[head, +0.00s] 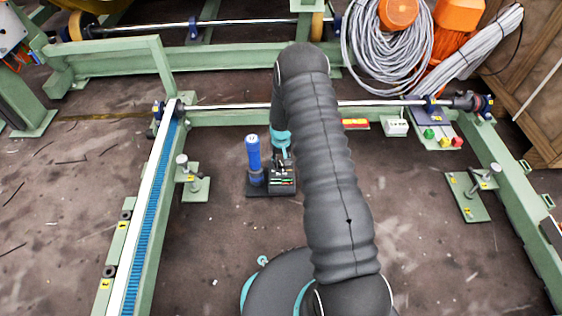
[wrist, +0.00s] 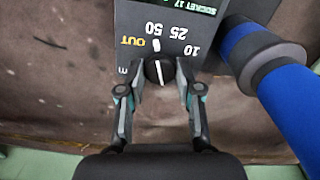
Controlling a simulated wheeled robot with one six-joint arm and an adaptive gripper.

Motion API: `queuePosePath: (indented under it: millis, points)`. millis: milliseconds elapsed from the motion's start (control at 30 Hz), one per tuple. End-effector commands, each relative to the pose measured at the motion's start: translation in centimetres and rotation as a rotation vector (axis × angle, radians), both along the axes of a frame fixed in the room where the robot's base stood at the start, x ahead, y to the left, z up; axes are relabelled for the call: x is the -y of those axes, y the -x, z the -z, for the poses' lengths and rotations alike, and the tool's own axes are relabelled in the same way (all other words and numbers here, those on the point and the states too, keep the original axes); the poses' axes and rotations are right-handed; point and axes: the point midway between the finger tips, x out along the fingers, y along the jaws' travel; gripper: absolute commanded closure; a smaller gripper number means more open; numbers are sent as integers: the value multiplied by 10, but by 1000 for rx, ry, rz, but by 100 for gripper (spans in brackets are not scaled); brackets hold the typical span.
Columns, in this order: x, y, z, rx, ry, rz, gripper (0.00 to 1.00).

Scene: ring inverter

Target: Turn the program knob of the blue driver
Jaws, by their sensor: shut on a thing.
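The blue driver (head: 253,152) stands upright on a dark base beside a dark control box (head: 282,186) on the floor, left of my arm. In the wrist view the blue driver (wrist: 272,75) lies to the right of the box (wrist: 205,30). The black program knob (wrist: 158,71) has a white pointer line and sits on the box face, with OUT, 50, 25 and 10 printed around it upside down. My gripper (wrist: 160,80) has one finger on each side of the knob and is shut on it. In the head view the knob is too small to tell.
A green frame with a blue-toothed rail (head: 153,215) runs along the left. A steel shaft (head: 230,106) crosses behind the box. Green brackets (head: 193,185) stand left and right. Coiled grey cable (head: 390,50) lies at the back. Bare floor surrounds the box.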

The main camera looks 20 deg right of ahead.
Motion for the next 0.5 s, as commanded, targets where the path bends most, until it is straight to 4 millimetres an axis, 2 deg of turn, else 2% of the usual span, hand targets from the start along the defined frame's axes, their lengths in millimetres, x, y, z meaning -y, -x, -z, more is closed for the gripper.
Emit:
queuePosePath:
  millis: [300,333,400,500]
  points:
    - [0,1,0,-2,0,-1,100]
    - [0,1,0,-2,0,-1,61]
    - [0,1,0,-2,0,0,43]
    - [0,1,0,-2,0,0,41]
